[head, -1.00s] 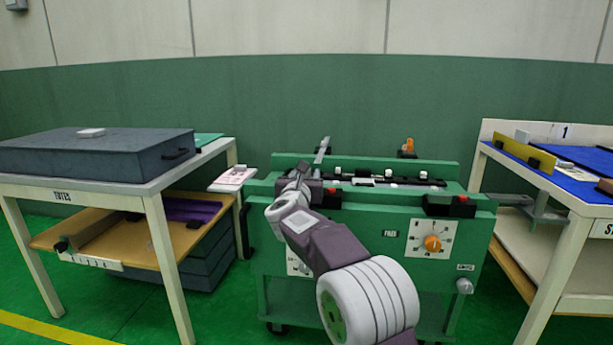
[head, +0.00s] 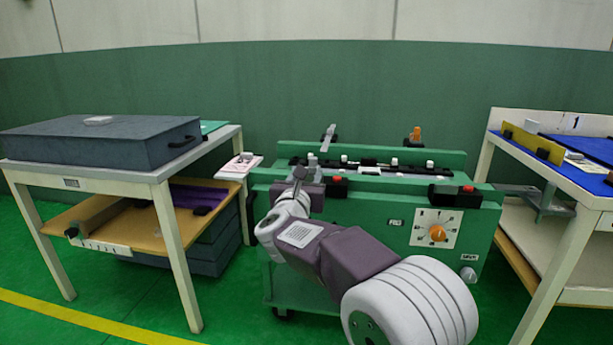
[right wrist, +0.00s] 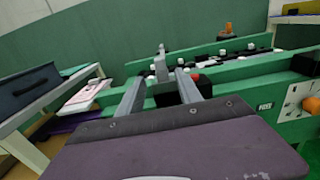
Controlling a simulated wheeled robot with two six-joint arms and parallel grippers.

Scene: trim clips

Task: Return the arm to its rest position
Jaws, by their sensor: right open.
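My right arm comes in from the lower right in the head view. Its gripper (head: 301,178) is small there, in front of the left part of the green machine (head: 375,215). In the right wrist view my right gripper (right wrist: 160,78) shows two separate grey fingers with nothing held between them. The machine's top rail with white and dark clips (head: 385,167) lies beyond the fingers. My left gripper is in neither view.
A table with a grey case (head: 100,145) stands at left, with a tilted wooden shelf (head: 125,225) below. A small ledge with a pink-white card (head: 240,166) is left of the gripper. A blue-topped table (head: 560,165) stands at right. Green floor lies open at lower left.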

